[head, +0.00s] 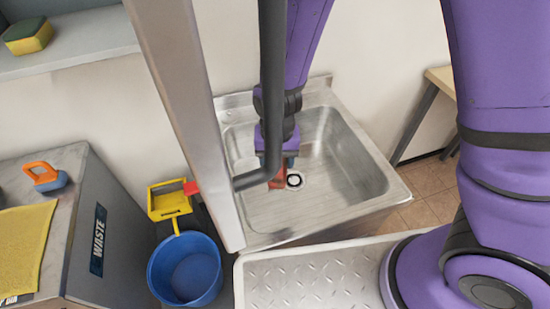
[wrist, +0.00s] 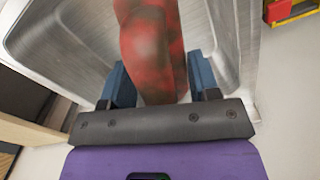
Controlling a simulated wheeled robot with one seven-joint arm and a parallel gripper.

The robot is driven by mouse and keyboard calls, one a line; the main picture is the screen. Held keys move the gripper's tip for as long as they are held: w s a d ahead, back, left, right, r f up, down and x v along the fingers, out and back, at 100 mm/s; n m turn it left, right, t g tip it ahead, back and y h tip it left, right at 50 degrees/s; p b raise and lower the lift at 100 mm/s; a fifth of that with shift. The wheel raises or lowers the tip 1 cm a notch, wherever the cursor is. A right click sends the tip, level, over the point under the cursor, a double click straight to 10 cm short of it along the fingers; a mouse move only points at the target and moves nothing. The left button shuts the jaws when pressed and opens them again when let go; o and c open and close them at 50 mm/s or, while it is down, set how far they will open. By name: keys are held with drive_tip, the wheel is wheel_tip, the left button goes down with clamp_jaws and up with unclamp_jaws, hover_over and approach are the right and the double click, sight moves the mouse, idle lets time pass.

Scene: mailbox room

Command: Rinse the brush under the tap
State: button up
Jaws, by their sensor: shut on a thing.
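My gripper (head: 280,163) reaches down over the steel sink (head: 325,208), above the basin near the drain (head: 294,180). It is shut on a red, dark-mottled long thing (head: 277,180), possibly the brush. In the wrist view this thing (wrist: 152,50) runs between the blue fingers of my gripper (wrist: 163,80) and out of the top of the picture; no bristles show. A dark bent pipe (head: 271,85) crosses in front of my arm; I cannot tell whether it is the tap. No running water shows.
A pale metal post (head: 190,110) stands close on the left. A waste bin (head: 115,235) carries an orange-and-blue handled tool (head: 45,177) and a yellow cloth (head: 25,240). A blue bucket (head: 187,270) stands beside it. A sponge (head: 28,36) lies on the shelf (head: 90,40).

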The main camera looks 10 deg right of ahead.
drive_tip(key=w+d+f, duration=0.2)
drive_tip(key=w+d, duration=0.5)
drive_tip(key=w, duration=0.3)
drive_tip(key=shift+w+f, duration=0.3)
drive_tip(key=shift+w, duration=0.1)
idle(0.3)
drive_tip(key=shift+d, duration=0.15)
idle(0.6)
drive_tip(key=shift+s+d, duration=0.3)
drive_tip(key=shift+d, duration=0.05)
drive_tip(key=shift+w+a, duration=0.15)
drive_tip(key=shift+a, duration=0.05)
drive_tip(key=shift+w+a, duration=0.2)
drive_tip(key=shift+a, duration=0.1)
drive_tip(key=shift+s+d, duration=0.15)
drive_tip(key=shift+d, duration=0.05)
idle(0.3)
drive_tip(key=shift+s+d, duration=0.2)
drive_tip(key=shift+d, duration=0.1)
